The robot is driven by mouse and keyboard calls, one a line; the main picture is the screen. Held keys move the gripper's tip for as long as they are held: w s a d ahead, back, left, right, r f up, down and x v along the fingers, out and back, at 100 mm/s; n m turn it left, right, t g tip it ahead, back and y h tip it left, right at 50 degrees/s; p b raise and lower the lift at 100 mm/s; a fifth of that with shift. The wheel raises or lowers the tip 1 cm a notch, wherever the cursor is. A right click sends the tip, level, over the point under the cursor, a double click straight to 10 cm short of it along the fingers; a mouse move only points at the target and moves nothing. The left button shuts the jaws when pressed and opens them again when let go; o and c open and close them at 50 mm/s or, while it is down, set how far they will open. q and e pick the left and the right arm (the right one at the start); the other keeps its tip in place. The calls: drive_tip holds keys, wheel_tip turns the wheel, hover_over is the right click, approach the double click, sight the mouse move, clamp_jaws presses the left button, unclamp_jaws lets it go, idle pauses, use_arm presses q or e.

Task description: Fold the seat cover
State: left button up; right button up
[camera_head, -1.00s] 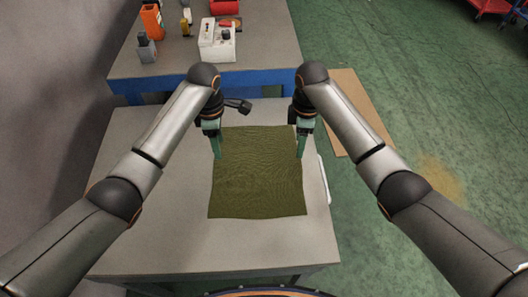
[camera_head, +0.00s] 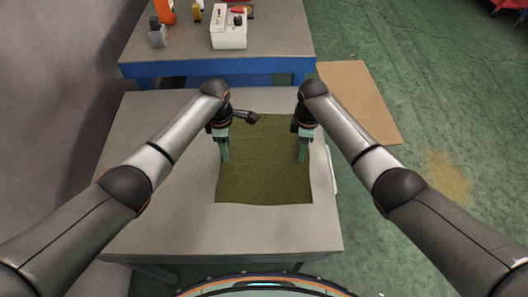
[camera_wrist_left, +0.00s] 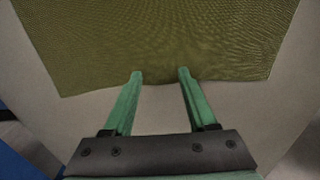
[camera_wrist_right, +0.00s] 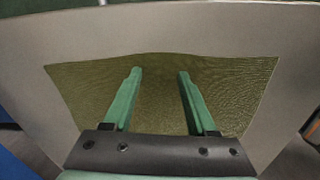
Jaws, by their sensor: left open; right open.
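The olive-green seat cover (camera_head: 265,175) lies flat and spread out on the grey table, roughly square. In the head view my left gripper (camera_head: 225,160) is over its left edge and my right gripper (camera_head: 302,160) is over its right part. The left wrist view shows the left gripper (camera_wrist_left: 160,76) open, its green fingertips at an edge of the cover (camera_wrist_left: 160,40). The right wrist view shows the right gripper (camera_wrist_right: 158,72) open, with its fingers over the cover (camera_wrist_right: 160,95). Neither gripper holds cloth. Whether the fingertips touch the cover is unclear.
A dark tool-like object (camera_head: 245,116) is near the cover's far edge. A blue-edged bench (camera_head: 190,67) behind holds a white box (camera_head: 229,36), bottles and small items. A brown board (camera_head: 360,100) lies on the floor at right.

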use_arm(q)
drive_tip(key=shift+f, duration=0.25)
use_arm(e)
drive_tip(key=shift+f, duration=0.2)
use_arm(q)
drive_tip(key=shift+r, duration=0.1)
use_arm(e)
drive_tip(key=shift+r, duration=0.1)
use_arm(q)
drive_tip(key=shift+c, duration=0.9)
use_arm(e)
drive_tip(key=shift+c, duration=0.9)
use_arm(q)
drive_tip(key=c, duration=0.7)
use_arm(e)
drive_tip(key=c, duration=0.7)
use_arm(q)
clamp_jaws()
use_arm(e)
drive_tip(key=shift+s, duration=0.1)
clamp_jaws()
